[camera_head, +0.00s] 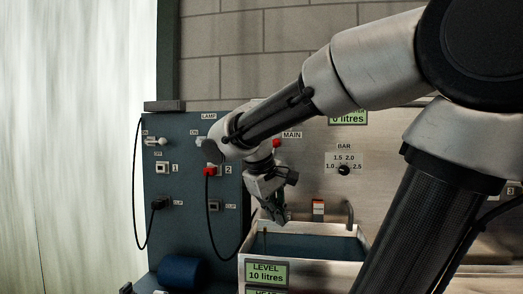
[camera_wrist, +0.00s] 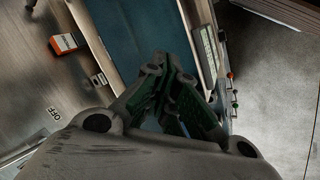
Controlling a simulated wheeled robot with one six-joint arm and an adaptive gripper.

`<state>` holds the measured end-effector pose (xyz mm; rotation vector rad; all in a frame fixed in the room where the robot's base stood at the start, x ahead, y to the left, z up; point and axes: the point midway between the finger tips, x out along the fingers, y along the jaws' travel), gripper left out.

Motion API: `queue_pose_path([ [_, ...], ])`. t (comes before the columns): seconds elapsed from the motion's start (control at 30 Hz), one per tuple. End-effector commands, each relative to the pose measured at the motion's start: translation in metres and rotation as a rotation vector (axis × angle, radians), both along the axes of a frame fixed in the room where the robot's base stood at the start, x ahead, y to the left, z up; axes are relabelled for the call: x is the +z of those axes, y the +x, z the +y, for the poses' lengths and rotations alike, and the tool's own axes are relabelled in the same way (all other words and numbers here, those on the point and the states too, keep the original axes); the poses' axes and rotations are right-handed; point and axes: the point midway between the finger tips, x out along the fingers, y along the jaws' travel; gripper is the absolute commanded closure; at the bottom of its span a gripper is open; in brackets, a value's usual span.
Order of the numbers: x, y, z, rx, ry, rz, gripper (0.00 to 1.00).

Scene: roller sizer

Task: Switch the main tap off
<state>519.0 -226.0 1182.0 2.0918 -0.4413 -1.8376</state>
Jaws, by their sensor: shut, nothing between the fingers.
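The main tap shows as a red knob (camera_head: 277,143) just left of the MAIN label (camera_head: 292,135) on the steel panel. My arm covers part of the area around and below it. My gripper (camera_head: 281,218) points down below the tap, in front of the panel and over the near basin. It is apart from the red knob. In the wrist view my gripper (camera_wrist: 170,68) is shut and empty, with its fingers together above the blue basin. An OFF label (camera_wrist: 54,113) shows on the panel at the left of the wrist view. I cannot see the tap's handle there.
The steel basin (camera_head: 251,242) has a level display (camera_head: 266,273) reading 10 litres. A pressure dial (camera_head: 344,170) is to the right. A dark panel (camera_head: 177,225) with cables stands at left.

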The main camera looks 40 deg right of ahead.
Motion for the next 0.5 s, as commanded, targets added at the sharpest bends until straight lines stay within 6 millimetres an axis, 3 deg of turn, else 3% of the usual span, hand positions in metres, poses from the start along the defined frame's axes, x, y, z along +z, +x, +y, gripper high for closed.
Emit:
queue_pose_path([
  [0.03,0.019,0.028,-0.013,-0.011,-0.128,0.042,1.00],
  [0.13,0.065,0.084,-0.030,-0.042,-0.404,0.061,1.00],
  [0.3,0.127,0.172,-0.019,-0.061,-0.781,-0.017,1.00],
  [0.4,0.148,0.205,-0.005,-0.061,-0.912,-0.076,1.00],
  [0.5,0.158,0.220,0.003,-0.059,-0.977,-0.113,1.00],
])
